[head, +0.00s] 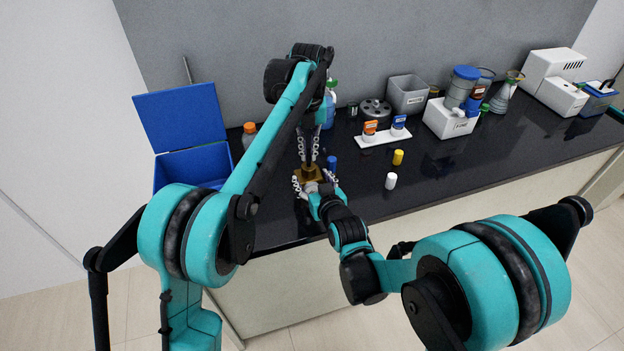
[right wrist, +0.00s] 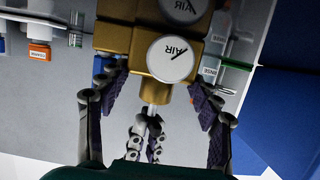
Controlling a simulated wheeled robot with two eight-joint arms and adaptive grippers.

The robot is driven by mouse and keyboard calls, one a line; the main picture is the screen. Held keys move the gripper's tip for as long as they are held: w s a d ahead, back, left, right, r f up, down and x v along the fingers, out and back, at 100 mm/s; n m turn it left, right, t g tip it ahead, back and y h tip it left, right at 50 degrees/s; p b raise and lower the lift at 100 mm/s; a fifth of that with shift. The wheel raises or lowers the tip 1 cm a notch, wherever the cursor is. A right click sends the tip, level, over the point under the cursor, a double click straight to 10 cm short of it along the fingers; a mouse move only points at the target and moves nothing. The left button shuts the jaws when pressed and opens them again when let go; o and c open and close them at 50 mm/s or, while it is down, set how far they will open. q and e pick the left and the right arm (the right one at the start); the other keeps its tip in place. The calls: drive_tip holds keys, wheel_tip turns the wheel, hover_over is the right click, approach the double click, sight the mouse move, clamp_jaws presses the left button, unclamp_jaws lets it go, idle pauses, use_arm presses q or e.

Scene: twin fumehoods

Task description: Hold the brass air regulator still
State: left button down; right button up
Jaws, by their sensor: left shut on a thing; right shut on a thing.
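The brass air regulator (head: 312,174) stands near the counter's front left in the head view. The right wrist view shows its brass body (right wrist: 113,37) and white dial marked AIR (right wrist: 170,60), with a silver stem below. My right gripper (head: 315,188) comes from the front and is shut on the regulator, one finger on each side. My left gripper (head: 308,155) points down from above and is shut at the regulator's top. Segmented fingers show beside the stem in the right wrist view. The exact left contact is partly hidden.
A blue open-lidded box (head: 190,168) stands left. A blue vial (head: 332,163), yellow vial (head: 398,157) and white vial (head: 391,181) stand to the right. Behind are a white rack (head: 383,139) and grey bin (head: 407,95). The black counter is clear at front right.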

use_arm(q)
drive_tip(key=c, duration=1.6)
unclamp_jaws()
drive_tip(key=shift+r, duration=3)
